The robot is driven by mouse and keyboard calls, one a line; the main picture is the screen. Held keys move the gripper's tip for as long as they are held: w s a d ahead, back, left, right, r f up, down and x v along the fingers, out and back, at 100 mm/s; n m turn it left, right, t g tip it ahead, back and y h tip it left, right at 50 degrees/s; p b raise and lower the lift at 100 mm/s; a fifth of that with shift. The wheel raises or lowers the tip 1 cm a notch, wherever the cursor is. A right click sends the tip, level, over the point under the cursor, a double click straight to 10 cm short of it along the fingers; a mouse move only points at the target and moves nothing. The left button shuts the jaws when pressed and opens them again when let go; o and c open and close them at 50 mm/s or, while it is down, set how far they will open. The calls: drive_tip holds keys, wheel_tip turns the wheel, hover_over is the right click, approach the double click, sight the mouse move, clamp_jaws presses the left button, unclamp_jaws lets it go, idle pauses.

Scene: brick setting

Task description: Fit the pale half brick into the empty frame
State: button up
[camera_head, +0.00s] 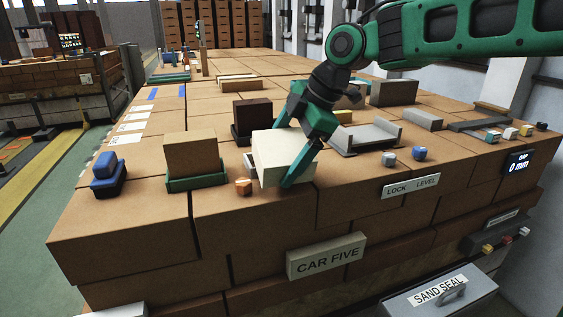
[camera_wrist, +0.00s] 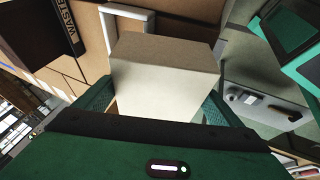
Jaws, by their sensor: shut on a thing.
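The pale half brick (camera_head: 280,158) is held between the green fingers of my gripper (camera_head: 284,160), near the front of the stacked-brick surface. In the wrist view the half brick (camera_wrist: 163,75) fills the space between both fingers (camera_wrist: 158,108). In the head view only a small pale edge of the frame (camera_head: 249,161) shows at the brick's left. I cannot tell whether brick and frame touch.
A tan brick in a green frame (camera_head: 196,182) stands to the left, and a dark brick (camera_head: 252,114) stands behind. A grey metal fixture (camera_head: 366,137) is close on the right.

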sight(294, 146)
drive_tip(key=shift+f, duration=0.85)
drive_tip(key=shift+f, duration=0.25)
drive_tip(key=o, duration=1.4)
drive_tip(key=shift+c, duration=0.2)
drive_tip(key=v, duration=1)
drive_tip(key=shift+d+r, duration=0.2)
drive_tip(key=shift+r, duration=0.15)
